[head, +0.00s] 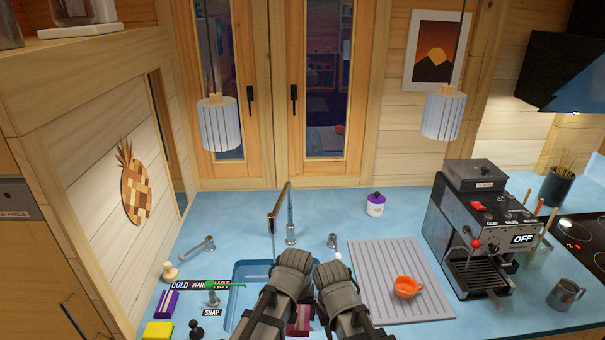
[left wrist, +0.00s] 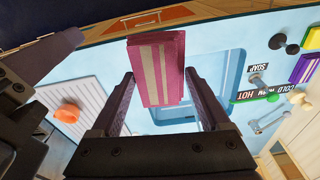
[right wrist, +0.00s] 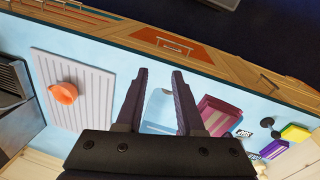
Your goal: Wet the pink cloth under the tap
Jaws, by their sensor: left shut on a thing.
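The pink cloth (left wrist: 158,72), with pale stripes, is between the fingers of my left gripper (left wrist: 160,78), which is shut on it. In the head view the cloth (head: 302,322) shows only partly between my forearms. My right gripper (right wrist: 161,74) is open and empty beside the left one; the cloth (right wrist: 218,115) is outside its fingers. The tap (head: 283,210) stands behind the blue sink (head: 238,272), its spout left of my left gripper. A thin pale streak hangs below the spout; I cannot tell surely whether it is water. My arms hide the sink's right part.
A temperature strip (head: 190,285) with a green pointer and a soap dispenser (head: 213,299) stand left of the sink. Purple (head: 167,303) and yellow (head: 158,331) blocks lie nearby. The ribbed drainer (head: 375,275) holds an orange cup (head: 407,287). A coffee machine (head: 480,225) stands right.

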